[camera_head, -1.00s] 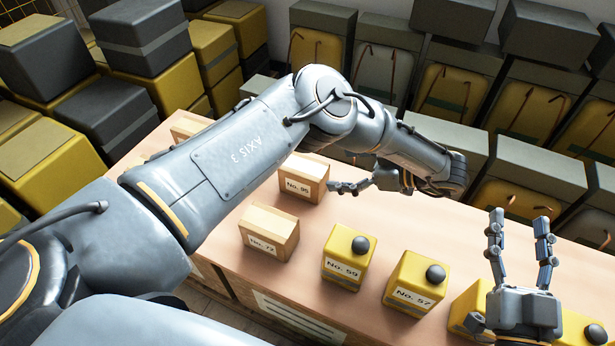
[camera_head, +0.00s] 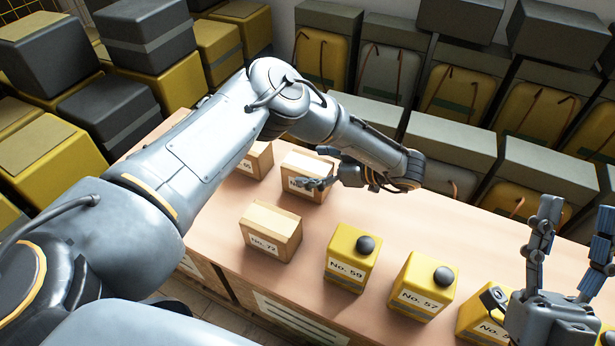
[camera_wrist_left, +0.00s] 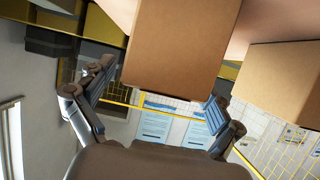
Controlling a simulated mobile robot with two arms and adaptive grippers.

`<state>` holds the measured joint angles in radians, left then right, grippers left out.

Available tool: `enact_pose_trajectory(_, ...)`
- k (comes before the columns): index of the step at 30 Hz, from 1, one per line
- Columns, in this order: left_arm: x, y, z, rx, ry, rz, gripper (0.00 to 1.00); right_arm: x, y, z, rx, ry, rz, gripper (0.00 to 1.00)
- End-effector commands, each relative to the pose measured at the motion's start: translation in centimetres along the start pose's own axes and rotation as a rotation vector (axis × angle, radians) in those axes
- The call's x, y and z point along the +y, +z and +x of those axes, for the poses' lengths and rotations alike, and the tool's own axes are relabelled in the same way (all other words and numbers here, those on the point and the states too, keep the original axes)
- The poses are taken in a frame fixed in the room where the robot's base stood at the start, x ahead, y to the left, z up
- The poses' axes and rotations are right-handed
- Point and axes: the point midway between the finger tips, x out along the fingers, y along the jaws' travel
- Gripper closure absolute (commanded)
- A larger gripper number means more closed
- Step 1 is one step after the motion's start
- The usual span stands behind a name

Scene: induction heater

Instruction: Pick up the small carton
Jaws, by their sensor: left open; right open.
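Several small tan cartons stand upright on the table (camera_head: 455,215). One carton (camera_head: 304,165) stands mid-table beside my left gripper (camera_head: 319,168), its label partly hidden by a finger. A second carton, No. 72 (camera_head: 277,220), stands nearer, and a third (camera_head: 257,160) shows partly behind my left arm. In the left wrist view a carton (camera_wrist_left: 180,50) fills the upper middle, in front of the spread fingers of my left gripper (camera_wrist_left: 160,88); another carton (camera_wrist_left: 285,75) is at right. My left gripper is open and holds nothing. My right gripper (camera_head: 575,215) is open and empty at lower right.
Yellow canisters with black knobs, No. 59 (camera_head: 350,268) and No. 57 (camera_head: 412,282), stand at the table's near side. A third canister (camera_head: 474,318) is beside my right gripper. Large yellow and dark cases (camera_head: 450,90) line the back. The table right of my left gripper is clear.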

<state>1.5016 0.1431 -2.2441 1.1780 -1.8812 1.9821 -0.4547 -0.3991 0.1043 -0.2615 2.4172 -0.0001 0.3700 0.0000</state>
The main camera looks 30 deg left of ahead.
Motion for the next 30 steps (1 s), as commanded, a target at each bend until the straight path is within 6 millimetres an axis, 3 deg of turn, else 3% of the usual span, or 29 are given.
enact_pose_trajectory(3,0.0,0.0,0.0,0.0,0.0,0.0,0.08,0.0,0.0,0.0,-0.001,0.0,0.0,0.49)
enact_pose_trajectory(4,0.0,0.0,0.0,0.0,0.0,0.0,0.12,0.0,0.0,0.0,-0.001,0.0,0.0,0.49)
enact_pose_trajectory(14,0.0,0.0,0.0,0.0,-0.001,-0.001,0.79,0.0,0.0,0.0,-0.002,0.0,0.0,0.49)
enact_pose_trajectory(25,0.0,-0.5,-0.2,0.001,0.0,-0.002,0.81,0.0,0.2,0.1,-0.015,0.001,-0.001,0.49)
enact_pose_trajectory(30,0.1,-1.7,-0.7,0.001,-0.001,-0.003,0.81,0.3,2.2,0.1,-0.132,0.005,-0.006,0.49)
